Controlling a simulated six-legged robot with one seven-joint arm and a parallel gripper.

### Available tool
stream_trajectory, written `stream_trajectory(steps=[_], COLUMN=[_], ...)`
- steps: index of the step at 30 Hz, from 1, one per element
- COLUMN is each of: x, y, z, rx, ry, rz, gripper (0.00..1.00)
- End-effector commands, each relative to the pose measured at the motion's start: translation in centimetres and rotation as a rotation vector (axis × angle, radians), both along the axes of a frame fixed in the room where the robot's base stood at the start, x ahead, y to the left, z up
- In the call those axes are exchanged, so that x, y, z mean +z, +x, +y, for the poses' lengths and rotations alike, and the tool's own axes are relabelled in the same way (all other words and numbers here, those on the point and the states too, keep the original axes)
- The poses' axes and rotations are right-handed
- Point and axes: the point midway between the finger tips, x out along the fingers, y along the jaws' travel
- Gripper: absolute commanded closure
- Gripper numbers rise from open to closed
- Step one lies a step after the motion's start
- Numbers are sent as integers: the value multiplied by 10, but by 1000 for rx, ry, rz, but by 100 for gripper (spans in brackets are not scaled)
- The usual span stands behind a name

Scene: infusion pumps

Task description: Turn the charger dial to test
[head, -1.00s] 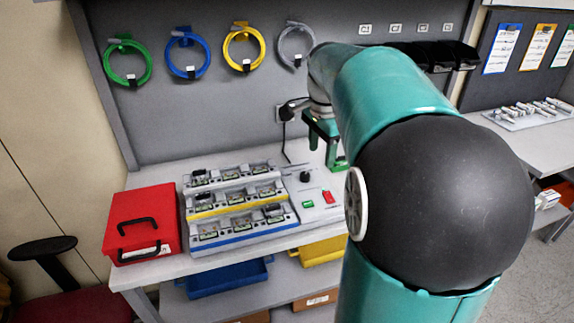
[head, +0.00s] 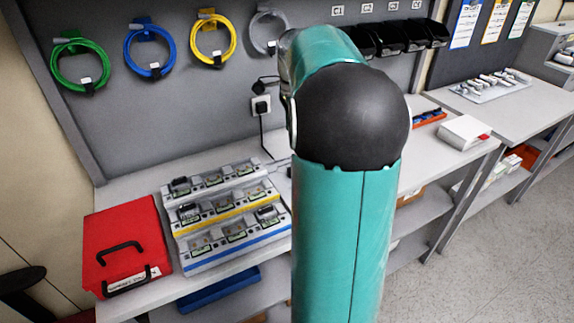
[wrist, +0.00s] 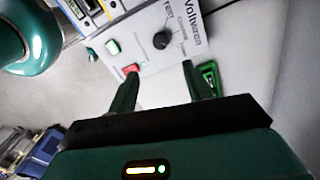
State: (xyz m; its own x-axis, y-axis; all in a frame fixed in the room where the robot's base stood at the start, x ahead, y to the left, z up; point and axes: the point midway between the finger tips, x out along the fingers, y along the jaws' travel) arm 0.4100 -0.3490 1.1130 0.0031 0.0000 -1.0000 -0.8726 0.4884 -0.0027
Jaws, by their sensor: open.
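In the wrist view, the charger's pale control panel (wrist: 150,53) carries a round black dial (wrist: 162,40). The labels around it seem to include TEST and CHARGE; I cannot tell which one it points at. My gripper (wrist: 157,75) is open and empty, with its two green fingers apart. In the picture, the dial lies just beyond the gap between the fingertips, and I see no contact. In the head view, the charger's battery bays (head: 225,215) show, while my teal arm hides the dial, the panel and the gripper.
A green button (wrist: 112,46) and a red switch (wrist: 131,69) sit beside the dial. A green triangular item (wrist: 208,77) lies near the right finger. A red case (head: 125,245) stands left of the charger. A wall socket (head: 260,105) with a black cable is behind.

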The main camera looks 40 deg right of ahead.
Motion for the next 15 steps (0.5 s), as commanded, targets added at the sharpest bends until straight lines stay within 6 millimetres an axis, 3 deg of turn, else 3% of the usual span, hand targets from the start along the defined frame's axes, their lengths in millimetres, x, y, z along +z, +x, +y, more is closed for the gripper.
stream_trajectory(steps=[15], x=[-98], y=[1], z=[4], rx=[5], ry=[4], rz=[3], gripper=[50])
